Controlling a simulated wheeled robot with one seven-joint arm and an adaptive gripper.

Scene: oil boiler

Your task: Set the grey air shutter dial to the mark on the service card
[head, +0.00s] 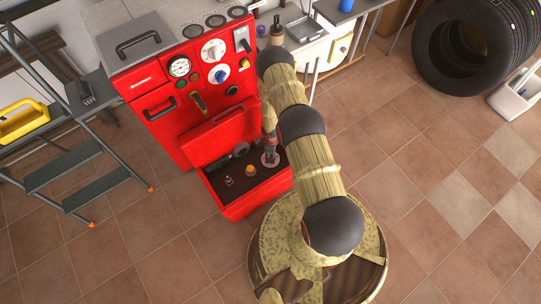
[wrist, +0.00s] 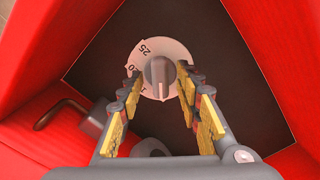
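The grey air shutter dial (wrist: 159,76) sits on a pale round scale plate (wrist: 168,48) inside the dark recess of the red boiler. Its ridge runs roughly up and down in the wrist view, and 25 and 20 are readable at the scale's upper left. My gripper (wrist: 159,80) is open, with one yellow-padded finger on each side of the dial. I cannot tell whether the fingers touch it. In the head view my gripper (head: 269,142) points down at the pale scale plate (head: 270,159). I cannot make out the service card in either view.
The red boiler (head: 158,101) has an open lower bay with red walls close around my gripper. A dark pipe fitting (head: 239,150) and small parts lie left of the dial.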

